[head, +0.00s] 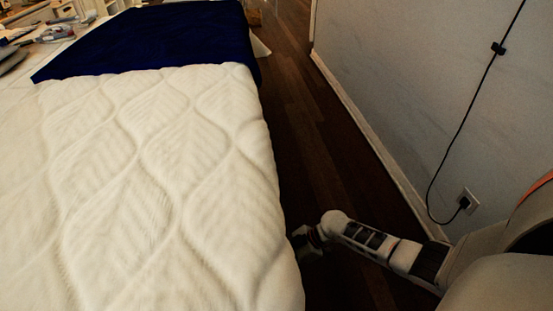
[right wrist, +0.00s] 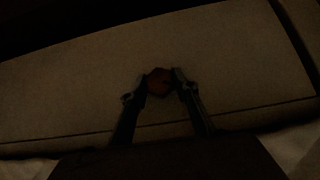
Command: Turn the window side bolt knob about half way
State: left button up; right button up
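A small reddish-brown knob (right wrist: 160,82) sits on a pale panel (right wrist: 75,90) in the dim right wrist view. My right gripper (right wrist: 160,80) has one fingertip on each side of the knob, and both appear to touch it. The knob's markings and how far it is turned are too dark to read. In the head view my right gripper (head: 308,241) is low beside the bed, partly hidden by the mattress edge. The knob does not show in the head view. My left gripper is not in view.
A bed (head: 150,180) with a white quilted mattress fills the left, with a dark blue blanket (head: 160,35) at its far end. A narrow strip of dark floor (head: 310,130) lies between bed and wall. A black cable (head: 452,140) runs down the wall to a socket (head: 467,201).

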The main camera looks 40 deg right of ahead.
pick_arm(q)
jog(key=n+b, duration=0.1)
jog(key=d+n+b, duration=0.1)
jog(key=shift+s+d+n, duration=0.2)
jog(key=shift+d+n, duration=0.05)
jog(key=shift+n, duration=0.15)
pick_arm(e)
jog(key=g+y, duration=0.1)
jog(key=m+g, duration=0.1)
jog(key=shift+w+d+m+g+y, duration=0.2)
jog(key=shift+d+m+g+y, duration=0.1)
jog(key=shift+y, duration=0.1)
jog(key=shift+a, duration=0.1)
jog(key=o, duration=1.1)
jog(key=shift+s, duration=0.1)
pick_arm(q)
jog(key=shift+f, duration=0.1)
pick_arm(e)
jog(key=v, duration=1.2)
